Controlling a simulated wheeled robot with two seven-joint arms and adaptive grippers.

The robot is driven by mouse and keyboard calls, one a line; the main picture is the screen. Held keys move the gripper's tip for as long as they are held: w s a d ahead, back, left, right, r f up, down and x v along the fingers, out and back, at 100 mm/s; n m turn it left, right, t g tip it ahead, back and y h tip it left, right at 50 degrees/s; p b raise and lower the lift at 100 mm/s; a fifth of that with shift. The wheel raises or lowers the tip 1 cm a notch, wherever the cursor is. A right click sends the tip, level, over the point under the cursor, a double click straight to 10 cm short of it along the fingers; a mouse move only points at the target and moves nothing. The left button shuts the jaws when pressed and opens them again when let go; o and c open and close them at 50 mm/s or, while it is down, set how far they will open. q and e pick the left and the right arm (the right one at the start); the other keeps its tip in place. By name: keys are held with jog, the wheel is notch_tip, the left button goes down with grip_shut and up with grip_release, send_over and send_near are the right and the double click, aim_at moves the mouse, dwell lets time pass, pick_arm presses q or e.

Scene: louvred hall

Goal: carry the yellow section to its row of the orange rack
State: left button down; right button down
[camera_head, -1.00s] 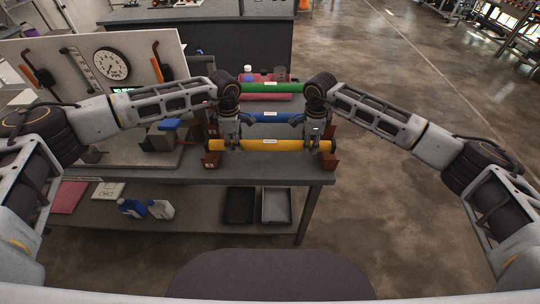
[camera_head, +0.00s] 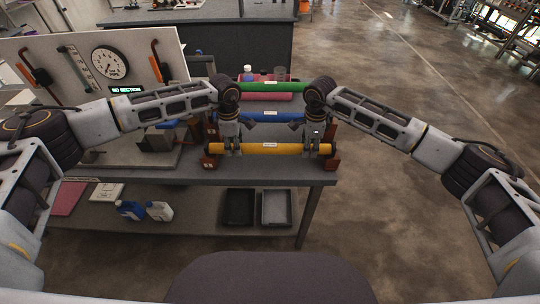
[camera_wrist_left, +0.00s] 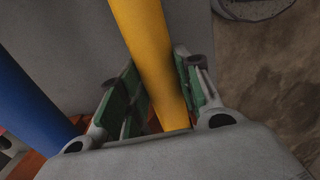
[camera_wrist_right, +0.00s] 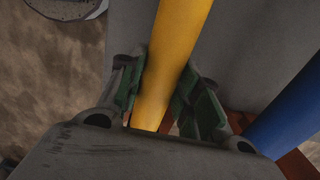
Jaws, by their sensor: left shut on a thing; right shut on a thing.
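The yellow section (camera_head: 270,149) is a long tube with a white label, lying level across the front of the orange rack (camera_head: 210,162). My left gripper (camera_head: 236,149) is shut on it left of the label. My right gripper (camera_head: 305,149) is shut on it right of the label. The tube also runs between the green pads in the left wrist view (camera_wrist_left: 148,60) and the right wrist view (camera_wrist_right: 172,60). Its ends are close to the front brackets; I cannot tell whether it touches them.
A blue section (camera_head: 284,117) and a green section (camera_head: 275,87) lie in the rows behind. A display (camera_head: 127,90) on the panel reads "NO SECTION". Two trays (camera_head: 276,207) and bottles (camera_head: 159,211) are on the lower shelf. Floor right of the bench (camera_head: 200,173) is clear.

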pick_arm(q)
jog(key=shift+f+b, duration=0.5)
jog(key=shift+f, duration=0.05)
pick_arm(e)
jog(key=shift+f, duration=0.55)
pick_arm(q)
jog(key=c, duration=1)
grip_release()
pick_arm(e)
jog(key=c, duration=1)
grip_release()
pick_arm(q)
jog(key=shift+r, duration=0.2)
notch_tip(320, 180, up, 12)
jog(key=shift+f, duration=0.15)
pick_arm(e)
jog(key=shift+r, duration=0.2)
notch_tip(320, 180, up, 12)
jog(key=shift+f, duration=0.15)
pick_arm(q)
jog(key=shift+s+f, duration=0.1)
pick_arm(e)
jog(key=shift+s+f, duration=0.1)
